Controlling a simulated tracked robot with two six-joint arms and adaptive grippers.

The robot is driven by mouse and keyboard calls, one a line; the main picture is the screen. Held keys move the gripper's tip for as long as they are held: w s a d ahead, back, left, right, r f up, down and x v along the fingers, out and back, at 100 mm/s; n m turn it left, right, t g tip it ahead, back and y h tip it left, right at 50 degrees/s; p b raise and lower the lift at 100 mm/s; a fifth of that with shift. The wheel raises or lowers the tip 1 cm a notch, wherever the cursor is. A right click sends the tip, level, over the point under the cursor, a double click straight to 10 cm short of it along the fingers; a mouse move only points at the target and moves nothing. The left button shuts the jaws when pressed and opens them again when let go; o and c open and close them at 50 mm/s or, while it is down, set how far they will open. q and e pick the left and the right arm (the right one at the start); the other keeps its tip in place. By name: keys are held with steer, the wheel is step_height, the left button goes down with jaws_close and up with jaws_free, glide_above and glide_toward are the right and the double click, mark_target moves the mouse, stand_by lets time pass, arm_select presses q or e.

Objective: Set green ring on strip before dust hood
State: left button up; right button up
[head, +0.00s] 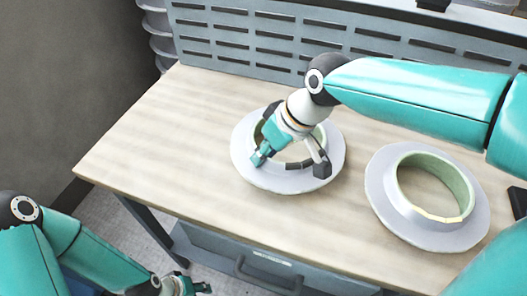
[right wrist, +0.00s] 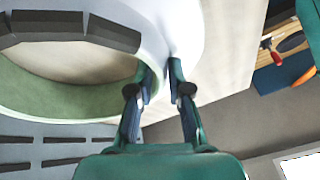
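A grey flanged ring (head: 247,175) with a pale green inner wall and dark segments on it lies flat on the workbench. A second grey flanged ring (head: 385,205) with a pale green inner wall lies to its right. My right gripper (head: 290,164) is over the near side of the left ring, fingers apart. In the right wrist view the two fingers (right wrist: 159,76) are at the ring's rim; contact is unclear. My left gripper (head: 185,287) is low at the bottom edge, off the bench; its fingers are too small to read. I cannot make out a strip.
A grey slotted panel (head: 250,40), perhaps the dust hood, stands along the back of the wooden workbench (head: 150,150). The bench's left part is clear. A drawer handle (head: 265,278) juts out below its front edge. Tools (right wrist: 290,43) show in the right wrist view.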

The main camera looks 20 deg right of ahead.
steer(key=shift+o, duration=0.7)
steer(key=shift+r, duration=0.15)
steer(key=shift+d+r, duration=0.1)
steer(key=shift+r, duration=0.2)
steer(key=p+v, duration=0.1)
steer(key=v, duration=1)
steer(key=shift+s, duration=0.2)
steer(key=shift+d, duration=0.1)
